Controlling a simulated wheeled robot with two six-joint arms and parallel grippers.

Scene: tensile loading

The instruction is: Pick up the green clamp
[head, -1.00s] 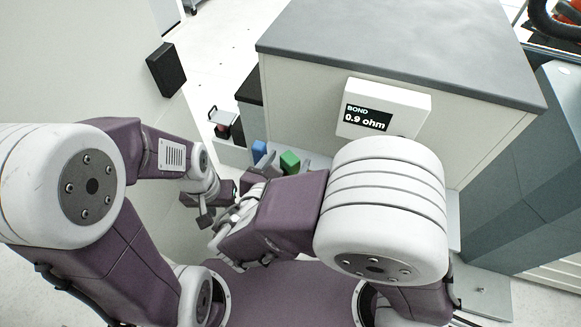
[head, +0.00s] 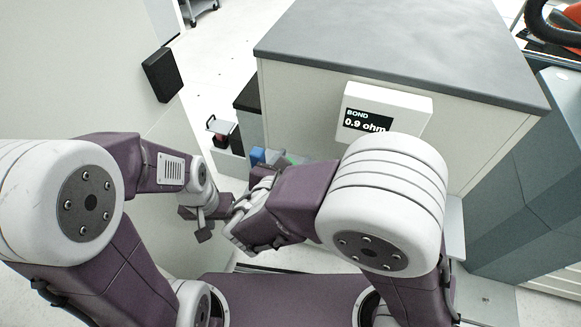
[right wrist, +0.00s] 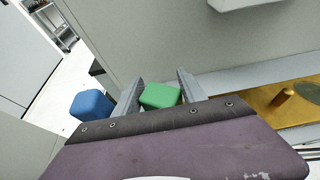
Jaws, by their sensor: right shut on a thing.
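The green clamp (right wrist: 160,96) shows as a green block between the two grey fingers of my right gripper (right wrist: 158,92) in the right wrist view. The fingers are shut on it. In the head view only a small part of the green clamp (head: 293,158) shows past my right forearm, with my right gripper (head: 283,160) mostly hidden there. A blue block (right wrist: 92,105) stands to the left, outside the fingers; it also shows in the head view (head: 257,155). My left gripper (head: 204,228) hangs left of the right hand, and its jaw opening cannot be made out.
A large cabinet with a grey top (head: 400,50) stands ahead, with a white "BOND 0.9 ohm" display box (head: 385,108) on its side. A gold-coloured plate with a peg (right wrist: 270,108) lies to the right in the right wrist view. A pale wall is at left.

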